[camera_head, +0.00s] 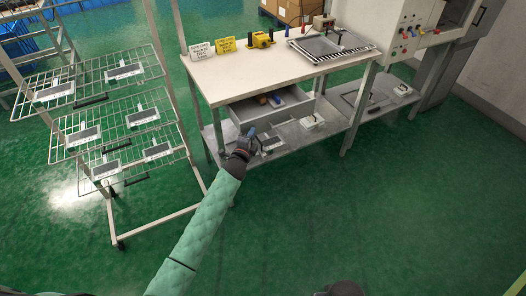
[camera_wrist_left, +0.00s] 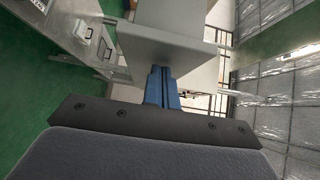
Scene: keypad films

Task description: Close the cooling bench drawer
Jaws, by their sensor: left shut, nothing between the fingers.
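The cooling bench (camera_head: 240,75) has a pale top, and its grey drawer (camera_head: 285,113) stands open beneath it. Small items, one orange-brown, lie inside the drawer. My left gripper (camera_head: 252,131) is at the near side of the drawer front, towards its left end. In the left wrist view its blue fingers (camera_wrist_left: 161,80) are together and empty, with their tips at the lower edge of the grey drawer front (camera_wrist_left: 170,45). I cannot tell whether they touch it. My right gripper is not in view.
A wire rack (camera_head: 110,105) with several trays stands left of the bench. A lower shelf (camera_head: 330,130) under the drawer holds small devices. Signs, a yellow device (camera_head: 260,40) and a framed plate (camera_head: 330,46) are on the bench top. The green floor in front is clear.

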